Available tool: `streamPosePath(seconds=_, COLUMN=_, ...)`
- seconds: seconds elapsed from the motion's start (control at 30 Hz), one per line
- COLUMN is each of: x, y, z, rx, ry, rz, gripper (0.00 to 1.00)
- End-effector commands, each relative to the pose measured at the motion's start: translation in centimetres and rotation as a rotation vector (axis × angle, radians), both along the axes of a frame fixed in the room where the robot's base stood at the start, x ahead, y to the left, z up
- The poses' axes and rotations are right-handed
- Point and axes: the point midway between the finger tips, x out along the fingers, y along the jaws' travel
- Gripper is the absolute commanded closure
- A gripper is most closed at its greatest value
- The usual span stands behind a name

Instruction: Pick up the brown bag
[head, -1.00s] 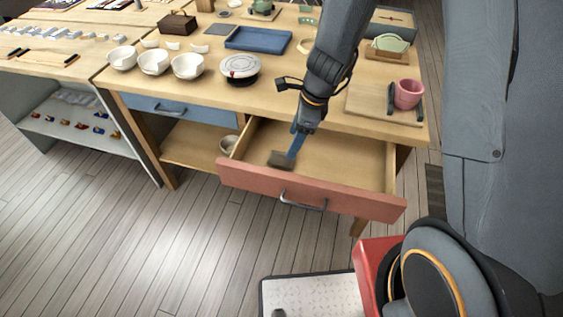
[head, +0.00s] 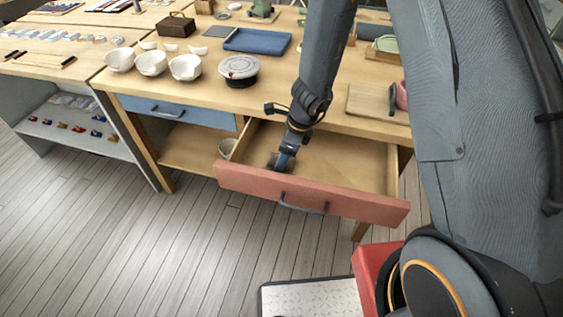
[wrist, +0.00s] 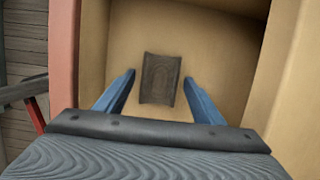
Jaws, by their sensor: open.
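The brown bag (wrist: 160,78) lies flat on the floor of the open drawer (head: 340,165). In the wrist view it sits between and just beyond the tips of my gripper (wrist: 158,82). The blue fingers are spread wide, with a gap on each side of the bag, and neither finger appears to touch it. In the head view my gripper (head: 282,160) reaches down into the left part of the drawer and hides most of the bag.
The salmon drawer front (head: 310,194) and the side walls surround my gripper closely. The tabletop above holds white bowls (head: 151,63), a round lidded container (head: 238,70), a blue tray (head: 257,40) and a pink cup (head: 402,96).

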Motion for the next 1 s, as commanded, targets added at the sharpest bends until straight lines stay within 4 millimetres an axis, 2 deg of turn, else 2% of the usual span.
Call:
streamPosePath(seconds=0.07, x=0.0, y=0.0, z=0.0, rx=0.000, ry=0.000, rz=0.000, gripper=0.38)
streamPosePath(seconds=0.1, x=0.0, y=0.0, z=0.0, rx=0.000, ry=0.000, rz=0.001, gripper=0.41)
streamPosePath(seconds=0.4, x=0.0, y=0.0, z=0.1, rx=0.001, ry=-0.001, rz=0.001, gripper=0.89)
streamPosePath(seconds=0.63, x=0.0, y=0.0, z=0.2, rx=0.001, ry=-0.001, rz=0.002, gripper=0.89)
streamPosePath(seconds=0.73, x=0.0, y=0.0, z=1.0, rx=0.001, ry=-0.002, rz=0.002, gripper=0.89)
streamPosePath(seconds=1.0, x=0.0, y=0.0, z=6.0, rx=0.000, ry=-0.005, rz=0.004, gripper=0.89)
